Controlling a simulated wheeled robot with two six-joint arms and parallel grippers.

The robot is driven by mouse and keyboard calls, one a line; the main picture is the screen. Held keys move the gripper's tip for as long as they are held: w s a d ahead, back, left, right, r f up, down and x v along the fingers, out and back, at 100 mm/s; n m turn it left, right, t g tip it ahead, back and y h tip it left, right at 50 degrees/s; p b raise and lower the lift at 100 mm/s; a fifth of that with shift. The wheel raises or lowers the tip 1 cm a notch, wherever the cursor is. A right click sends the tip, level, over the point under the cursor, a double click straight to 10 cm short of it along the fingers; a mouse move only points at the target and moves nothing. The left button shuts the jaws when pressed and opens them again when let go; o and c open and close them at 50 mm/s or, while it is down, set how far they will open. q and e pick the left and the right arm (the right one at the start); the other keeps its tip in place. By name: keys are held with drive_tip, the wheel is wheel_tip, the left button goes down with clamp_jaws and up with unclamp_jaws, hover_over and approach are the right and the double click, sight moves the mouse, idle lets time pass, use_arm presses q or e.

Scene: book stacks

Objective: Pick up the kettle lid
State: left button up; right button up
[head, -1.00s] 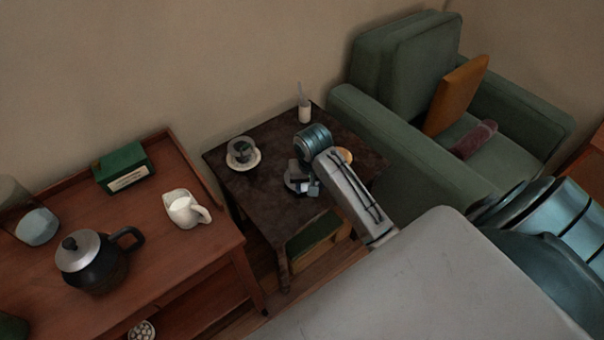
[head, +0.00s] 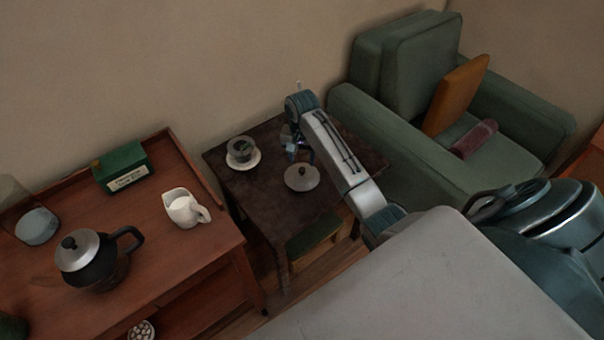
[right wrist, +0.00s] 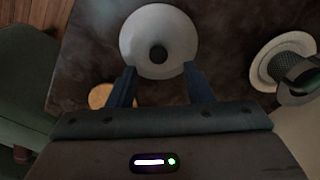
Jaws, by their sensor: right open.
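A round grey lid (head: 302,177) with a dark knob lies flat on the small dark table (head: 250,195), knob up. It also shows in the right wrist view (right wrist: 135,40), just beyond my fingertips. My right gripper (right wrist: 159,70) is open and empty, its two fingers apart at the lid's near edge; I cannot tell their height above it. In the head view this gripper (head: 302,152) is behind the lid, partly hidden by my arm. A dark kettle (head: 92,266) with a silver, black-knobbed top stands on the wooden desk at the left. My left gripper is out of view.
A cup on a saucer (head: 243,158) stands left of the lid. A round tan thing (right wrist: 100,95) lies near my gripper. A green armchair (head: 400,150) stands right of the table. The desk (head: 150,260) holds a white jug (head: 182,207) and a green box (head: 123,168).

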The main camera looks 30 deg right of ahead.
sight(302, 169)
wheel_tip(302, 169, down, 4)
drive_tip(key=shift+s+f, duration=0.15)
drive_tip(key=shift+f, duration=0.1)
drive_tip(key=shift+c, duration=0.5)
clamp_jaws()
drive_tip(key=shift+r, duration=0.2)
